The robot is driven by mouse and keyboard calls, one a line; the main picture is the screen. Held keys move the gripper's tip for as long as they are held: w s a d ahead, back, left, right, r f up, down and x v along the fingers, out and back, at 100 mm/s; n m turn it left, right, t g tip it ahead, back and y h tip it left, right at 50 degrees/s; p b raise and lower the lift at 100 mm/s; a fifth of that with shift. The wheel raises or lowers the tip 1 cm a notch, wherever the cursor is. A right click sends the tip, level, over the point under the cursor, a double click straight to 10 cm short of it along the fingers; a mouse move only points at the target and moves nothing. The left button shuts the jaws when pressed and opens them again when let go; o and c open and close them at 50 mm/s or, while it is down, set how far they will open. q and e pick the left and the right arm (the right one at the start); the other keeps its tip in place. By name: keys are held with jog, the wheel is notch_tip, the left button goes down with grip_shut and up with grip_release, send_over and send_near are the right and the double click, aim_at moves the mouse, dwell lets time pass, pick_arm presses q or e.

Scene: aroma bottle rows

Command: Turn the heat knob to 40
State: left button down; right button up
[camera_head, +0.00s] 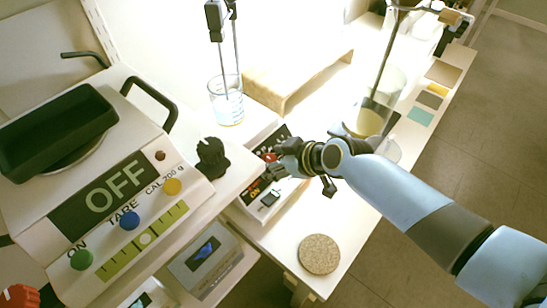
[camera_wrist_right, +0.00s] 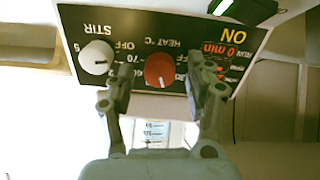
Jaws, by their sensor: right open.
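The red heat knob (camera_wrist_right: 159,70) is on a dark panel (camera_wrist_right: 135,40) that appears upside down in the right wrist view. The labels HEAT °C, OFF and 70 show near it; its exact setting is unclear. A small part of the knob (camera_head: 270,157) shows in the head view. My right gripper (camera_wrist_right: 157,72) is open, its fingers on either side of the red knob in the picture; contact cannot be told. In the head view the right gripper (camera_head: 283,161) is over the panel and covers part of it. My left gripper is not in view.
A white STIR knob (camera_wrist_right: 96,57) sits beside the heat knob, near one finger. A balance reading OFF (camera_head: 115,195) stands at left. A beaker (camera_head: 226,108) is behind the gripper, a black object (camera_head: 211,158) left of it, and a cork disc (camera_head: 319,254) in front.

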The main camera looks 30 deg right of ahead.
jog(key=v, duration=1.2)
dwell(0.3)
